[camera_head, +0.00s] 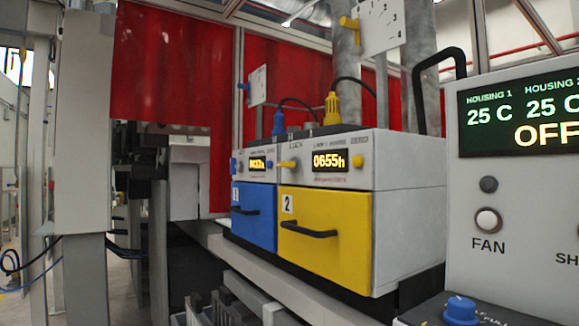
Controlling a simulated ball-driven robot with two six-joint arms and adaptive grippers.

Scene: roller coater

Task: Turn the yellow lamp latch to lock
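A yellow lamp latch, a small yellow piece (287,164) lying roughly sideways, is on the upper front of the lamp unit numbered 2, left of its lit display (330,160). A round yellow knob (357,161) is right of that display. The unit has a yellow drawer front (325,238) with a black handle (308,230). A yellow cable plug (332,108) stands on top. I cannot tell whether the latch is locked. Neither of my grippers can be made out in this view.
A blue-fronted unit (253,214) stands directly left. A control panel (490,195) with a screen and FAN button (487,221) is at the right. A yellow lever (349,22) sits on a numbered plate above. Red curtains (175,65) hang behind.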

